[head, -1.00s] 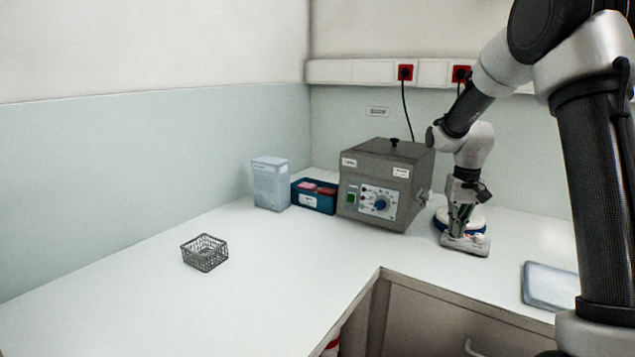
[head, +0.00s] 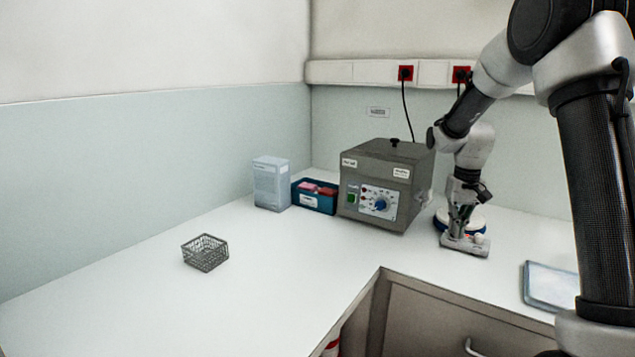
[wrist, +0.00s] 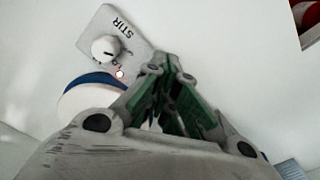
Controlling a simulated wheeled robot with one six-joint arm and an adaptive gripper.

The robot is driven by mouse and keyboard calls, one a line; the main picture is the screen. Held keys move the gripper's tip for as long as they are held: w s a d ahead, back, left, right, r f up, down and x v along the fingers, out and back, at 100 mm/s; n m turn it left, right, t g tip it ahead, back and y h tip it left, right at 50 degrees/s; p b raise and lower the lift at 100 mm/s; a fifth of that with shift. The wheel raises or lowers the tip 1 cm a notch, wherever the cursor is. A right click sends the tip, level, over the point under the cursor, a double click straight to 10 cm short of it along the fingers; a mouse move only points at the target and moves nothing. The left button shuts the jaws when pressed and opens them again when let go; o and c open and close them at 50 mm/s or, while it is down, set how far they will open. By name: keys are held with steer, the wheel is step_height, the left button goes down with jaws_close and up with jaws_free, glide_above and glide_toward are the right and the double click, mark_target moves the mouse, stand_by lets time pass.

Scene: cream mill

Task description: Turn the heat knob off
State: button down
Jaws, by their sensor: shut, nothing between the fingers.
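A small hotplate stirrer with a grey front panel (head: 464,246) and a blue-and-white round top (head: 475,226) stands on the bench right of the grey box. In the wrist view its panel (wrist: 92,33) shows a white knob (wrist: 105,48) by the label STIR, upside down, and a small red light (wrist: 120,74). I see no heat label or second knob there; that part of the panel is behind my fingers. My gripper (wrist: 172,70) is shut and empty, its green-padded fingers pointing down at the panel. In the head view my gripper (head: 459,230) is right at the stirrer; contact is unclear.
A grey heated box (head: 386,170) with a blue dial (head: 380,204) stands just left of my gripper. A blue bin (head: 315,198), a pale carton (head: 270,182) and a wire basket (head: 205,253) are farther left. A pale tray (head: 550,286) lies at right.

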mark_target(466, 243)
steer(key=shift+s+d+f, duration=0.2)
steer(key=shift+s+f, duration=0.15)
steer(key=shift+f, duration=0.15)
steer(key=shift+d, duration=1)
steer(key=shift+s, duration=0.15)
steer(key=shift+s+d+r, duration=0.1)
steer(key=shift+s+d, duration=0.05)
steer(key=shift+s, duration=0.05)
steer(key=r, duration=0.5)
steer(key=shift+w, duration=0.25)
steer(key=shift+r, duration=0.5)
